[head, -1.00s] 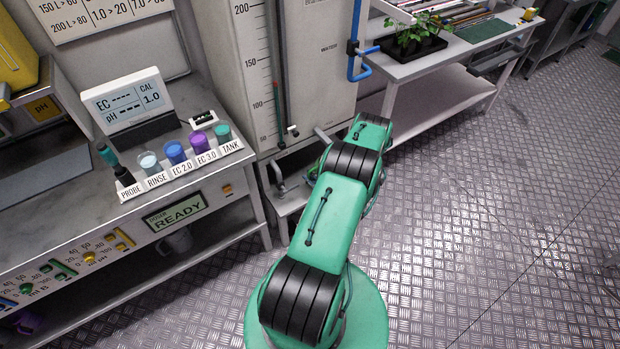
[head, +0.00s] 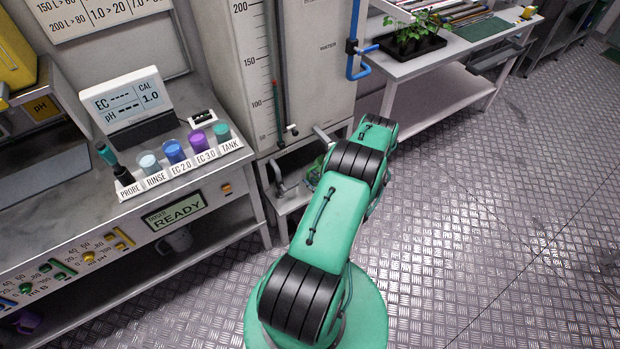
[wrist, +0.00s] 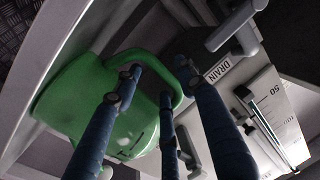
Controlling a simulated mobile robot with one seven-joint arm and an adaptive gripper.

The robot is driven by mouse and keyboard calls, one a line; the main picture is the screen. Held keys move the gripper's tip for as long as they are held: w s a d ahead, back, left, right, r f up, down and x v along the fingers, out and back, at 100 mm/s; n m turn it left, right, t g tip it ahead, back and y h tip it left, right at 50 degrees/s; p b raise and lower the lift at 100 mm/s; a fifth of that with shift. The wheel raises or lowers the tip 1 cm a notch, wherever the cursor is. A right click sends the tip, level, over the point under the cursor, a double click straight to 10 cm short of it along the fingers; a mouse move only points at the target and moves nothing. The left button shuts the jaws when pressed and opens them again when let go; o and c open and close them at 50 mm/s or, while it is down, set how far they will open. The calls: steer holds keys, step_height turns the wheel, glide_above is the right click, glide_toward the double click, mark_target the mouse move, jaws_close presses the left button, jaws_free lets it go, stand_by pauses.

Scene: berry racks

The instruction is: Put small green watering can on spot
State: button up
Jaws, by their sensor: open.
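The small green watering can (wrist: 85,105) fills the left and middle of the wrist view, with its handle loop toward my fingers. My gripper (wrist: 163,82) has blue fingers and is open; the fingers overlap the can's handle in this view. Whether they touch it I cannot tell. In the head view a bit of the green can (head: 316,170) shows on the low stand under the tank, mostly hidden by my arm. My gripper is hidden there too. No marked spot can be made out.
The water tank (head: 320,60) stands over the stand, with drain taps (wrist: 235,35) close by my fingers. A bench (head: 60,225) with a meter and several cups is at left. A table (head: 415,68) with a potted plant is behind. The floor at right is clear.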

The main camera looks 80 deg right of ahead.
steer(key=v, duration=0.9)
steer(key=shift+s+a, duration=0.15)
steer(key=shift+s, duration=0.1)
steer(key=shift+w, duration=0.1)
stand_by(1.0)
